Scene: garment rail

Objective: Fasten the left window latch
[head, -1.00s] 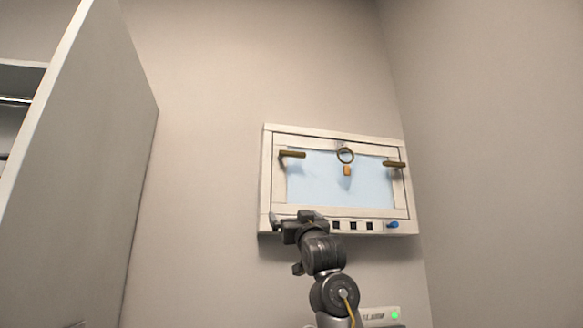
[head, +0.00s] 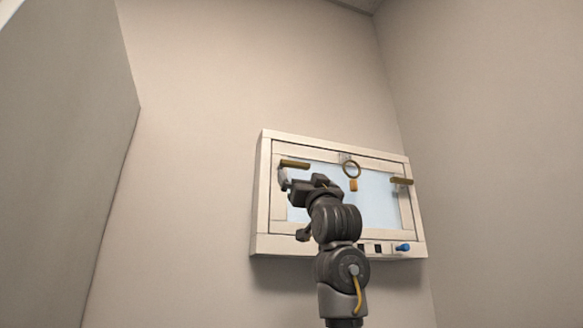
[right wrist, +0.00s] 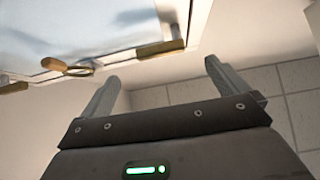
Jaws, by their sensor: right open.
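The left window latch (head: 295,164) is a brass bar lying about level at the upper left of a white-framed window (head: 262,200). My right gripper (head: 298,181) is open and empty, just below that latch in the head view; one pale finger shows near the bar's left end, and contact cannot be told. In the right wrist view both fingers of the gripper (right wrist: 165,92) stand apart with nothing between them. A brass latch (right wrist: 160,49), likely the left one, shows beyond them. My left gripper is not in view.
The right latch (head: 401,181) is a similar brass bar. A ring (head: 351,170) with an orange tag (head: 353,185) hangs at the top middle. A blue knob (head: 403,247) sits at the lower right. A grey panel (head: 60,150) stands at the left; bare wall lies between.

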